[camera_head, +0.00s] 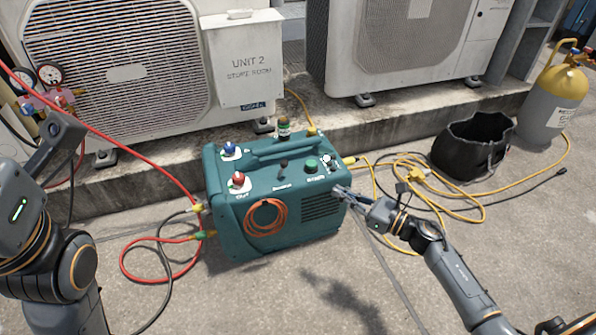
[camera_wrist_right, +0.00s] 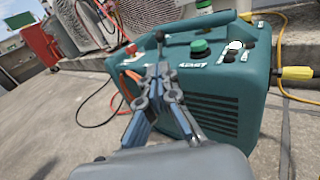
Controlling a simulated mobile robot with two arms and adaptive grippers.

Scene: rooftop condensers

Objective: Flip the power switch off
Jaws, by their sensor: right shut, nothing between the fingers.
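The teal recovery machine (camera_head: 225,205) stands on the concrete and also shows in the right wrist view (camera_wrist_right: 215,75). Small black and white controls (camera_head: 328,161), likely including the power switch, sit at the right end of its top. They also show in the wrist view (camera_wrist_right: 235,46), but the switch's position is too small to tell. My right gripper (camera_head: 340,190) is shut and empty by the machine's near right side, below those controls; its closed fingers point at the machine in the wrist view (camera_wrist_right: 160,72). My left arm shows at the left, but its fingers do not.
A green button (camera_head: 311,166), a black knob (camera_head: 283,163) and blue and red valves are on the machine top. Hoses run left. Condensers (camera_head: 115,70) stand behind. Front concrete is mostly clear.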

